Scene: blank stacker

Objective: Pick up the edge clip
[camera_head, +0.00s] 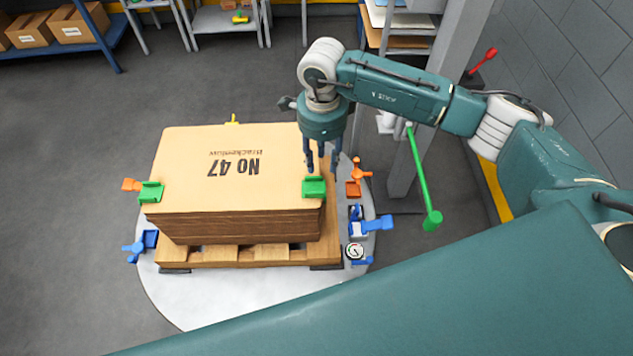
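A green edge clip (314,188) sits on the near right corner of a stack of tan blanks (225,165) marked "No 47". A second green clip (150,193) sits on the stack's near left corner. My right gripper (321,168) points down just above and behind the right clip. Its dark fingers are apart, with nothing visible between them. I cannot tell whether a fingertip touches the clip. My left gripper is out of view.
The stack rests on a wooden pallet (255,256) on a round grey plate (205,305). Orange (354,178) and blue (372,224) clamps and a gauge (355,251) stand right of it. A green lever (425,190) and grey post stand farther right.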

